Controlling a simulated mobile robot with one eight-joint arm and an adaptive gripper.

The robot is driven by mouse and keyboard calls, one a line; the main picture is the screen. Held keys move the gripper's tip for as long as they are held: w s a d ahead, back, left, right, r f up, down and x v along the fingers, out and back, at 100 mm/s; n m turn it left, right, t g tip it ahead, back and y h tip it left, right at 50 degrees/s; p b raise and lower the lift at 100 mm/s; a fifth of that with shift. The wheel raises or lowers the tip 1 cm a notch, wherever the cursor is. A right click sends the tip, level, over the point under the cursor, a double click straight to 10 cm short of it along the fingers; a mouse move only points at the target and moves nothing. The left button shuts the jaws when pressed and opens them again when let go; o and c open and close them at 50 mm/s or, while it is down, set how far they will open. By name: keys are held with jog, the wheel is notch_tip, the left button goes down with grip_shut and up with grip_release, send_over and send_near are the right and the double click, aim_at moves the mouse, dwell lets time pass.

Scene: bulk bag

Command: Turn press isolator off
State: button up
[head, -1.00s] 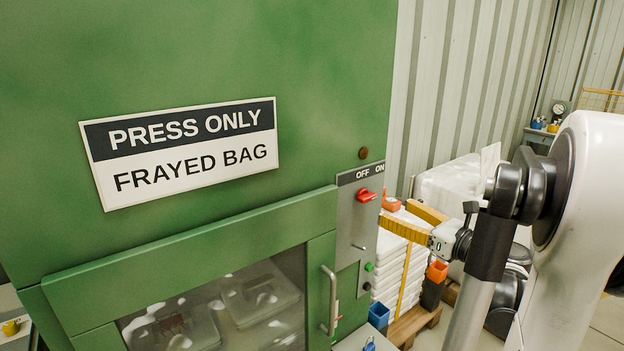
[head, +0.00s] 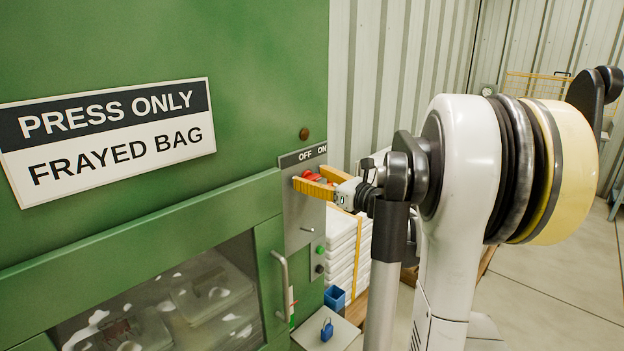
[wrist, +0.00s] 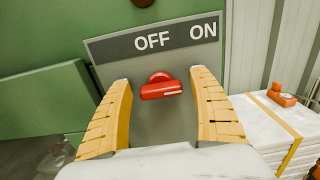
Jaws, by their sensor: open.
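The press isolator is a red rotary knob (wrist: 161,87) on a grey panel (wrist: 150,122) marked OFF and ON. In the wrist view its handle lies nearly level, with a pale mark at its right end, toward the ON side. My gripper (wrist: 160,84) has its two yellow fingers spread, one on each side of the knob, with a gap on both sides. In the head view my gripper (head: 315,182) is at the panel (head: 302,235), and its fingers partly hide the red knob (head: 311,175). The green press (head: 180,50) carries a PRESS ONLY / FRAYED BAG sign (head: 108,138).
Below the knob are a small lever, push buttons (head: 320,250) and the press door's handle (head: 281,285). A blue padlock (head: 327,330) lies on a ledge. White stacked bags (head: 342,250) stand right of the press. Floor at the right is open.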

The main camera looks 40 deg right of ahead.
jog(key=c, duration=1.2)
jog(key=shift+n, duration=0.3)
jog(key=n, duration=0.3)
jog(key=shift+a+n+p, duration=0.1)
jog(key=shift+n+p, duration=0.2)
jog(key=shift+p, duration=0.1)
jog(key=n, duration=0.4)
jog(key=shift+a+n, duration=0.1)
jog(key=shift+n, duration=0.2)
jog(key=n, duration=0.4)
jog(key=shift+f+p, duration=0.15)
jog(key=shift+p, duration=0.25)
jog(key=n, duration=0.5)
jog(key=shift+a+f, duration=0.1)
